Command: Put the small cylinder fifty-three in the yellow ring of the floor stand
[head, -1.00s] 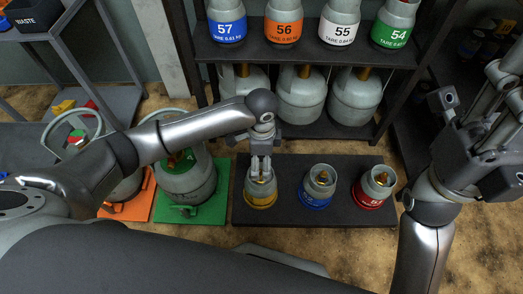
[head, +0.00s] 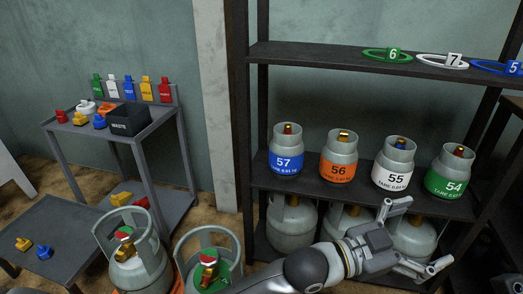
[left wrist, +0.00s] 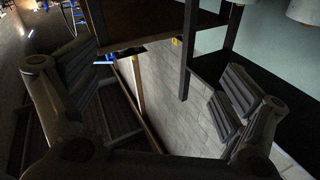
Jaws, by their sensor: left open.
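My left gripper (head: 424,234) is open and empty in front of the shelf, below the small cylinders labelled 55 and 54. The left wrist view shows its two spread fingers (left wrist: 150,95) with nothing between them. Small cylinder fifty-three is not in view now, and neither is the floor stand with its yellow ring. On the middle shelf board stand small cylinders 57 (head: 286,153), 56 (head: 339,157), 55 (head: 395,164) and 54 (head: 450,172), with blue, orange, white and green bands.
Large grey cylinders (head: 291,225) stand under that board, partly behind my arm. A grey rack with a waste bin (head: 129,119) is at left. Two valved cylinders (head: 128,265) stand at lower left.

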